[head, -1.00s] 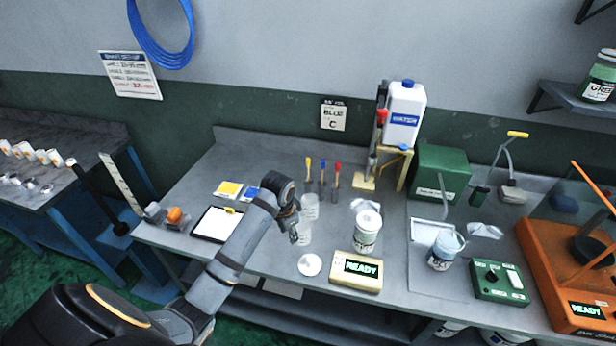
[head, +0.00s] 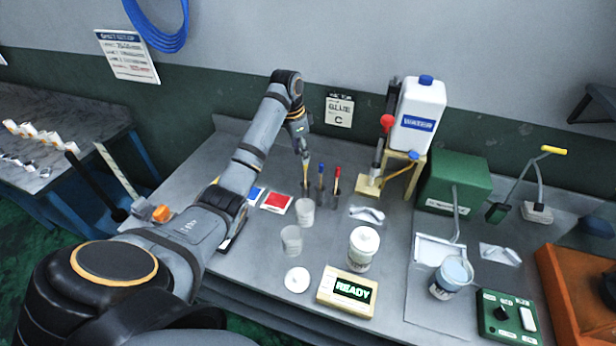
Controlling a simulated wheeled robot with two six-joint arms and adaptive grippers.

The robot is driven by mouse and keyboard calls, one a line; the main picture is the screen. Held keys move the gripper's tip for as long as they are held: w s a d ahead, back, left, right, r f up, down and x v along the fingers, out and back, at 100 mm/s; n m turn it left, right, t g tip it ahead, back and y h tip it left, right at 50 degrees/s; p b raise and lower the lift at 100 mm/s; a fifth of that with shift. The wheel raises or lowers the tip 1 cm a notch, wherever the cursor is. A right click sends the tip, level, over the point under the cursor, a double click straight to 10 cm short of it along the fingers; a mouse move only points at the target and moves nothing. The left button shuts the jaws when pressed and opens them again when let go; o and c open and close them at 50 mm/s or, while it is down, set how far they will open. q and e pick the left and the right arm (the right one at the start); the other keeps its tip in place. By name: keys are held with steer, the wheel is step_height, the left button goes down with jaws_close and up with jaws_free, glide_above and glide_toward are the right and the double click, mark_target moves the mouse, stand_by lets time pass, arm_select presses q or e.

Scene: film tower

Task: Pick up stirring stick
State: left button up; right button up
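Three thin upright sticks stand in a row at the back of the bench, with yellow, blue and red tops. The blue-topped stick (head: 321,174) and the red-topped stick (head: 336,179) show clearly. The yellow-topped stick (head: 307,173) is at the left end, its upper part partly covered by my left gripper. My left gripper (head: 304,152) points down right at the top of this stick. Its fingers are small and dark here, and I cannot tell whether they are open or shut on it. My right gripper is not in view.
Two clear cups (head: 291,239) stand in front of the sticks. A white tub (head: 362,247) and a scale (head: 346,291) reading READY are nearer the front. A water jug (head: 416,113) on a stand is to the right. Red and blue cards (head: 277,202) lie left of the sticks.

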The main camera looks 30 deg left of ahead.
mark_target(306, 169)
arm_select(q)
steer(key=f, duration=0.1)
steer(key=f+p, duration=0.1)
steer(key=f, duration=0.1)
steer(key=w+f, duration=0.1)
steer(key=f, duration=0.1)
steer(key=shift+d+f+p, duration=0.25)
steer(key=shift+d+p, duration=0.1)
steer(key=shift+p, duration=0.05)
steer(key=f, duration=0.2)
steer(key=f+p, duration=0.1)
steer(key=shift+w+d+f, duration=0.25)
steer(key=shift+f, duration=0.15)
steer(key=shift+w+f, duration=0.1)
steer(key=shift+f, duration=0.2)
steer(key=c, duration=0.7)
jaws_close()
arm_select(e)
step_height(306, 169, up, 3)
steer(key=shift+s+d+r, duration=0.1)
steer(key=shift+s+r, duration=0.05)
